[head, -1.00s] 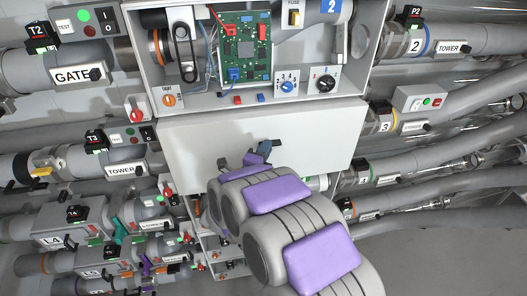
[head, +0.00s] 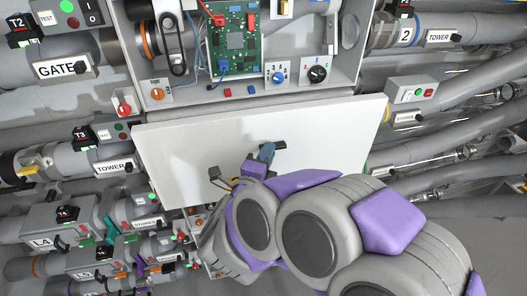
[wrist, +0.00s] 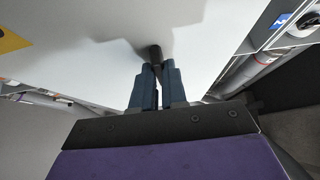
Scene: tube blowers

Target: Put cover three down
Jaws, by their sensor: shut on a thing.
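The cover (head: 320,140) is a large flat white panel below the open control box. My gripper (head: 264,156) is shut on the handle. In the wrist view my gripper's blue fingers (wrist: 158,78) close around the dark handle (wrist: 155,53), with the white cover (wrist: 85,40) behind. No number on the cover is readable. My arm hides its lower right part.
The open box (head: 300,94) above holds a green circuit board (head: 238,45), knobs and switches. Pipes, valves and labels such as TOWER (head: 114,166) crowd the left side. More pipes (head: 460,115) run along the right. Grey floor shows at lower right.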

